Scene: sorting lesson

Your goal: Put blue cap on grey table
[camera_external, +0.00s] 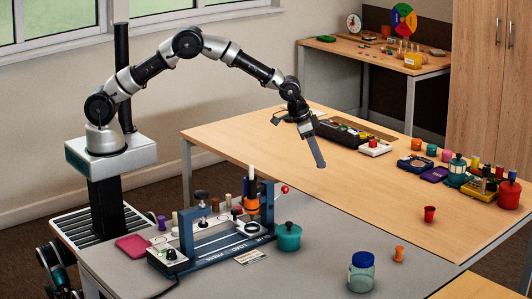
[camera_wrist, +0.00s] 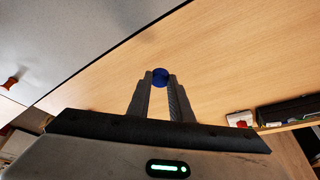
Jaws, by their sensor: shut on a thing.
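My gripper (camera_external: 319,160) hangs above the wooden table, pointing down, near the edge of the grey table. In the wrist view my gripper (camera_wrist: 160,85) is shut on a round blue cap (camera_wrist: 160,75), held between the fingertips. The cap cannot be made out in the external view. The grey table (camera_external: 330,235) stands in front of the wooden one, and its bare top also shows at the upper left of the wrist view (camera_wrist: 80,35).
The grey table holds a blue-grey press rig (camera_external: 225,245), a teal pot (camera_external: 288,237), a blue-lidded jar (camera_external: 362,272) and an orange spool (camera_external: 399,254). A red cup (camera_external: 429,214) stands on the wooden table (camera_external: 365,185). Bare grey surface lies between pot and jar.

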